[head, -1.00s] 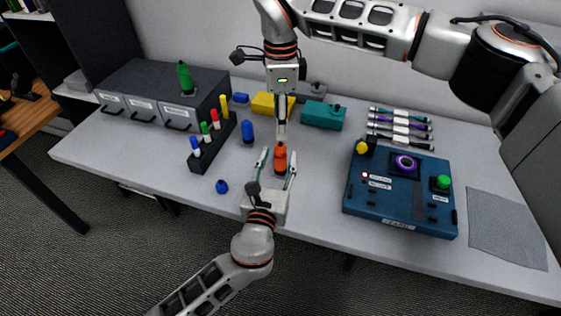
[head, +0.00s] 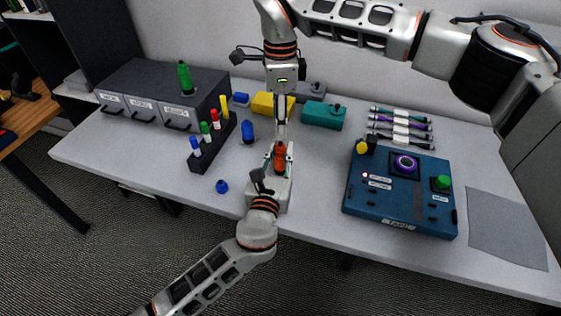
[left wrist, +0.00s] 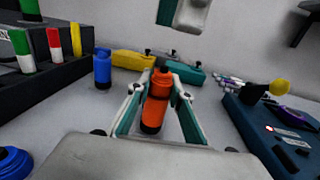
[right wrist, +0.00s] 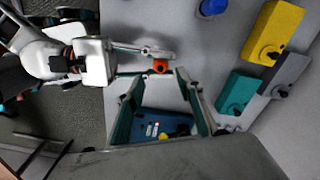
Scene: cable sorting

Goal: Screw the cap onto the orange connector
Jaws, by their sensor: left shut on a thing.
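The orange connector (head: 280,158) stands upright near the front middle of the table, with a dark band around it in the left wrist view (left wrist: 157,100). I cannot tell whether its orange top part is a separate cap. My left gripper (head: 279,163) is shut on the connector from the front, with a finger on each side (left wrist: 158,108). My right gripper (head: 281,140) points down just above the connector. In the right wrist view its fingers (right wrist: 160,85) are spread and empty, and the connector's round top (right wrist: 160,66) shows beyond them.
A blue connector (head: 248,131) stands left of the orange one, and a small blue round piece (head: 221,186) lies near the front edge. A marker rack (head: 212,148) is further left. A blue control box (head: 400,190) is to the right. Yellow (head: 270,103) and teal (head: 322,115) blocks stand behind.

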